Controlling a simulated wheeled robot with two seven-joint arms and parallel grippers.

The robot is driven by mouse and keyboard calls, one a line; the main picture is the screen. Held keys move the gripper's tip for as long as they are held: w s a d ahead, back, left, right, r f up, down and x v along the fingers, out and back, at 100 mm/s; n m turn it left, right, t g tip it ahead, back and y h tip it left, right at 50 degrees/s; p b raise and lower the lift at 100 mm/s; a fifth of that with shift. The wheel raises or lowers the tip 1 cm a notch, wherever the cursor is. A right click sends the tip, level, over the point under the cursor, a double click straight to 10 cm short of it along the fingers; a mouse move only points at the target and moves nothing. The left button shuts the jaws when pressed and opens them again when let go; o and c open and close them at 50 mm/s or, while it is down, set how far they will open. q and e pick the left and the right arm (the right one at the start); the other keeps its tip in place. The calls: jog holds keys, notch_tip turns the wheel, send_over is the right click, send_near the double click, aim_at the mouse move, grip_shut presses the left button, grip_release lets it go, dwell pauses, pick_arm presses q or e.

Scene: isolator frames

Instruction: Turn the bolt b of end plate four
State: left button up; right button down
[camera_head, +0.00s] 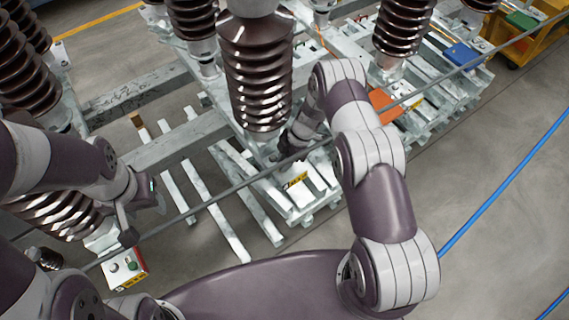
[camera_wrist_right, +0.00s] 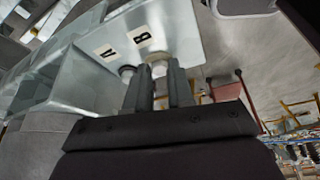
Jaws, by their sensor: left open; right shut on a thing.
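In the right wrist view a pale metal end plate (camera_wrist_right: 180,30) carries the labels A (camera_wrist_right: 108,52) and B (camera_wrist_right: 143,38). Bolt b (camera_wrist_right: 157,67) is below the B label, and the other bolt (camera_wrist_right: 127,71) is below the A label. My right gripper (camera_wrist_right: 159,78) is shut on bolt b, with one finger on each side; the fingers hide part of it. In the head view my right gripper (camera_head: 287,152) is small and dark beside the base of the middle brown insulator. My left gripper (camera_head: 126,226) is open at the left, away from the plate.
Brown ribbed insulators (camera_head: 258,75) stand on pale metal frames (camera_head: 190,140). A grey bar (camera_head: 230,187) crosses the head view diagonally. A small box with buttons (camera_head: 125,268) is at lower left. A yellow cart (camera_head: 535,35) stands at upper right. A blue cable (camera_head: 500,187) crosses open floor.

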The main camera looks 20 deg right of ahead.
jog(key=shift+w+f+n+g+b, duration=0.1)
jog(key=shift+n+g+b, duration=0.5)
jog(key=shift+n+b, duration=0.65)
jog(key=shift+n, duration=0.35)
jog(key=c, duration=1.3)
grip_release()
jog(key=shift+a, duration=0.1)
jog(key=shift+o, duration=0.2)
jog(key=shift+w+r, duration=0.1)
jog(key=shift+r, duration=0.15)
jog(key=w+d+b, duration=0.4)
jog(key=d, duration=0.7)
jog(key=shift+w+d+r+b, duration=0.2)
jog(key=shift+d+r+b, duration=0.1)
jog(key=shift+r, duration=0.05)
